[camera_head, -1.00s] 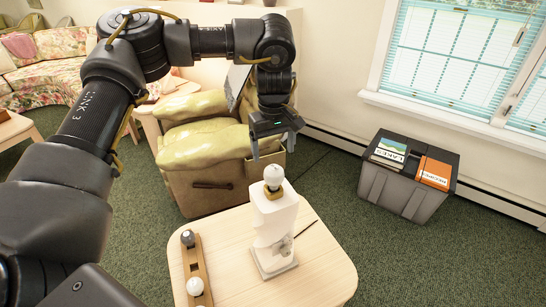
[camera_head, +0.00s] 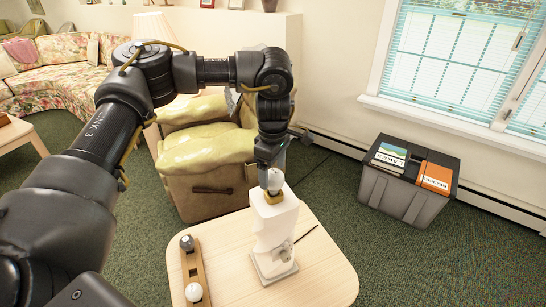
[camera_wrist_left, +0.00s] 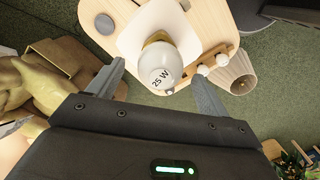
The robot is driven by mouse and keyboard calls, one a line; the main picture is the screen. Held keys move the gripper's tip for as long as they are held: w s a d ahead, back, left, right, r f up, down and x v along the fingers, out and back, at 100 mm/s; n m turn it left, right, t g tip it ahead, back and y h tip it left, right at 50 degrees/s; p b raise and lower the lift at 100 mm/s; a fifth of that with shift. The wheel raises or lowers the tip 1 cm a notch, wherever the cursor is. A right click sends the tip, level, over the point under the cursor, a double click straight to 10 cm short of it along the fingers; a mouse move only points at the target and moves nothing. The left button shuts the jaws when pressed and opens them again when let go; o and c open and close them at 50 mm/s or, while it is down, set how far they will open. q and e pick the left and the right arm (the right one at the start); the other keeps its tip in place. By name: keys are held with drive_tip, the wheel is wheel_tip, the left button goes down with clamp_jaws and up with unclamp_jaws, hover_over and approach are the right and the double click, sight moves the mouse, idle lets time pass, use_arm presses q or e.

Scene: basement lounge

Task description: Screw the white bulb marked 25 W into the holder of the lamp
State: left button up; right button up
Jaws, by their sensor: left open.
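The white lamp body (camera_head: 276,232) stands upright on the small wooden table, with a brass-coloured holder (camera_head: 273,196) on top. The white bulb (camera_head: 274,180) sits at the holder; its "25 W" mark faces me in the left wrist view (camera_wrist_left: 161,66). I cannot tell how deep it is screwed in. My left gripper (camera_head: 271,170) is above the lamp, pointing down. Its open fingers (camera_wrist_left: 160,78) lie on both sides of the bulb, with gaps showing in the left wrist view. My right gripper is not in view.
A wooden rack (camera_head: 201,265) with a grey bulb (camera_head: 187,242) and a white bulb (camera_head: 194,292) lies left of the lamp on the table (camera_head: 325,278). A yellow-green armchair (camera_head: 205,150) stands behind. A grey crate (camera_head: 395,195) is at right. The table's right side is clear.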

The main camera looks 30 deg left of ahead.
use_arm(q)
drive_tip(key=shift+f, duration=2.75)
drive_tip(key=shift+c, duration=0.2)
drive_tip(key=c, duration=0.9)
drive_tip(key=shift+c, duration=0.3)
